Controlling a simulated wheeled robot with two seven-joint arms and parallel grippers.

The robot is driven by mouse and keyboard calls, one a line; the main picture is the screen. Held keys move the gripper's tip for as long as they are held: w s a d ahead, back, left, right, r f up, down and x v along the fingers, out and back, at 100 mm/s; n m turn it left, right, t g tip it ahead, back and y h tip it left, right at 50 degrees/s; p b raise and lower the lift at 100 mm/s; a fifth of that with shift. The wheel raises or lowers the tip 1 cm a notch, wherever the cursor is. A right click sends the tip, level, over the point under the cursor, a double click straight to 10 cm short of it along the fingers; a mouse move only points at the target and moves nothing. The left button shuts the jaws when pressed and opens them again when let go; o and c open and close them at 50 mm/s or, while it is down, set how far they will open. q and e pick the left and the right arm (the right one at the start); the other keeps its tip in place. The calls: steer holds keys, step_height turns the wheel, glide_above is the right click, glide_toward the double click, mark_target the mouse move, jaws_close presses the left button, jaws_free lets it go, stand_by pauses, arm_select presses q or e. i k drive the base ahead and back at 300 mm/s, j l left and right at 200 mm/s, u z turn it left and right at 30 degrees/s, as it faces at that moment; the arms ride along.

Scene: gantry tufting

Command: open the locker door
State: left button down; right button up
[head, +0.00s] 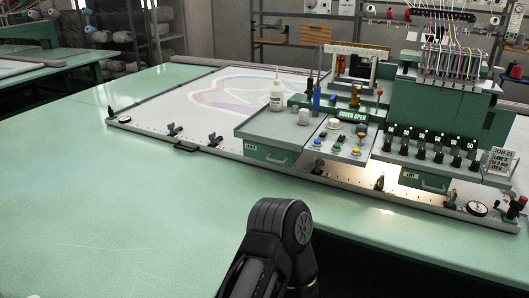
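I cannot make out a locker or a locker door in the head view. Neither of my grippers shows in it. Only a black arm link of mine rises at the bottom middle, over the near side of the green table, and I cannot tell which arm it belongs to.
A wide green table (110,185) fills the foreground, its left part bare. On it stand a tufting machine (430,110) with thread cones, a control panel (340,140), a white bottle (276,97) and a green-fronted drawer (268,153). Shelves with rolls (120,37) stand behind.

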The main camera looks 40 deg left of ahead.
mark_target(268, 153)
steer(key=u, duration=1.45)
